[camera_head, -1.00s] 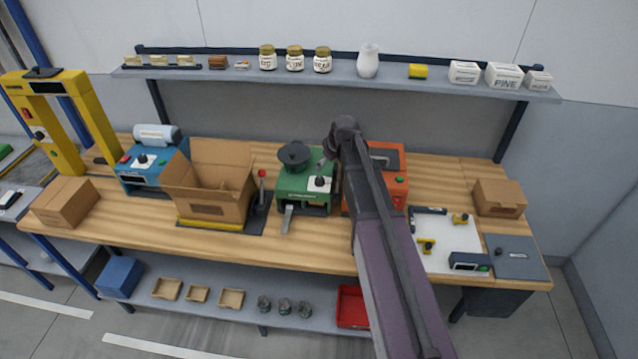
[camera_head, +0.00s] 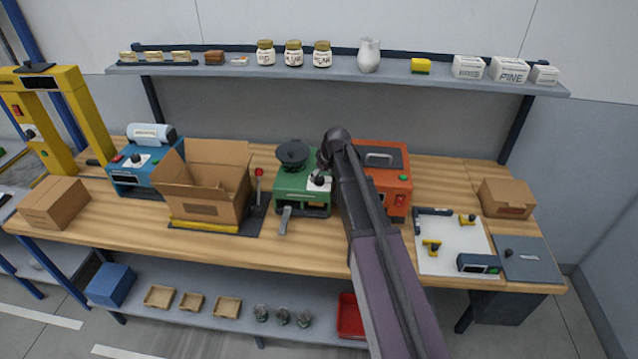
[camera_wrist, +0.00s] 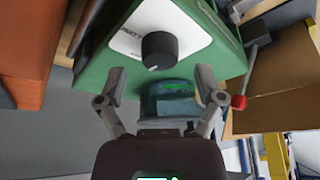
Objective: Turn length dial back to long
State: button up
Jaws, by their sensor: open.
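A round black dial (camera_wrist: 160,50) on a white plate (camera_wrist: 185,18) sits on the green machine (camera_wrist: 225,45). The printing around this dial is too small and turned to read surely. In the head view the same dial (camera_head: 319,180) is on the front right of the green machine (camera_head: 290,188). The blue machine (camera_head: 125,180) at left carries another black dial (camera_head: 138,158) on a white plate. My gripper (camera_wrist: 161,80) is open and empty, its fingertips below the green machine's dial in the wrist view and apart from it. In the head view my arm partly hides the gripper.
The orange machine (camera_head: 395,170) stands close on the right of the green one. An open carton (camera_head: 205,195) and a red-knobbed lever (camera_head: 258,174) stand on its left. A shelf (camera_head: 350,77) with jars runs above. The bench front (camera_head: 130,225) is mostly clear.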

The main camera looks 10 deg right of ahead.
jog(key=shift+b+x, duration=0.7)
jog(key=shift+x, duration=0.35)
jog(key=shift+c, duration=0.2)
jog(key=c, duration=1.1)
